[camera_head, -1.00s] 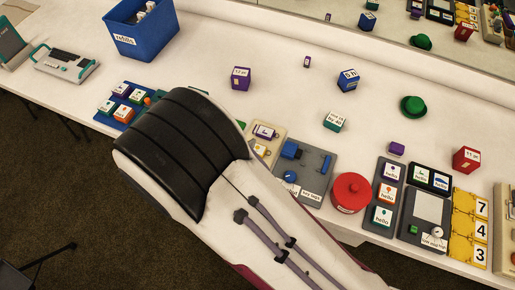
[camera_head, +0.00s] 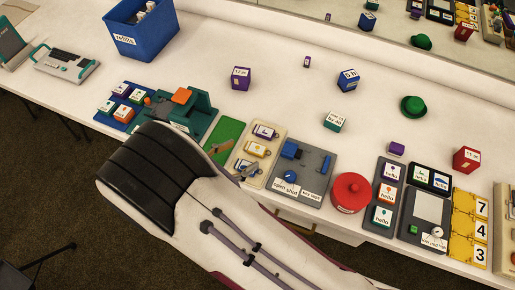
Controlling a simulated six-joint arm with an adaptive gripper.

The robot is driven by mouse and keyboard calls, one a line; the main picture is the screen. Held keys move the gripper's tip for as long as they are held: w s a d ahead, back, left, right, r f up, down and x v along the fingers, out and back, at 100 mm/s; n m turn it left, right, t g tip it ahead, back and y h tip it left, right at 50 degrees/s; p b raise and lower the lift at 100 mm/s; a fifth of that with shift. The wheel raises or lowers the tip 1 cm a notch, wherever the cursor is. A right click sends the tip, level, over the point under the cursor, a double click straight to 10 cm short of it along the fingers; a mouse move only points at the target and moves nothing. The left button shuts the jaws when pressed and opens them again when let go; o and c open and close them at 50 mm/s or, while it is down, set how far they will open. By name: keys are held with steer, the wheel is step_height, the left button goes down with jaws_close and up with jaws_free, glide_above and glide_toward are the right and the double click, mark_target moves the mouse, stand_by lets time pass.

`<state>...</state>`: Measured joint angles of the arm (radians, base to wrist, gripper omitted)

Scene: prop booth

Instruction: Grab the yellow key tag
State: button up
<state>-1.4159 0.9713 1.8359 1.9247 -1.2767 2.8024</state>
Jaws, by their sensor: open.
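The yellow key tag (camera_head: 257,150) lies on a beige board (camera_head: 276,148), between a purple tag (camera_head: 265,132) above it and a third tag (camera_head: 244,165) below it that is partly hidden. My gripper (camera_head: 236,158) shows only as grey fingertips past the edge of my arm, one over the green board and one by the lower part of the beige board. The fingers are apart, just left of and below the yellow tag. Nothing shows between them. The rest of the gripper is hidden behind my arm.
A green board (camera_head: 224,135) lies left of the beige board, and a grey panel (camera_head: 316,166) with blue parts lies right of it. A round red container (camera_head: 350,192) stands further right. A teal device (camera_head: 200,112) is at upper left. The table behind is mostly clear, with small cubes.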

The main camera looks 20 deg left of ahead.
mark_target(257, 149)
steer(key=shift+w+d+f, duration=0.2)
steer(key=shift+w+f, duration=0.05)
steer(key=shift+w, duration=0.2)
steer(key=shift+f+x, duration=0.2)
steer(key=shift+x, duration=1.1)
steer(key=shift+f+x, duration=0.25)
steer(key=shift+x, duration=1.05)
steer(key=shift+s, duration=0.15)
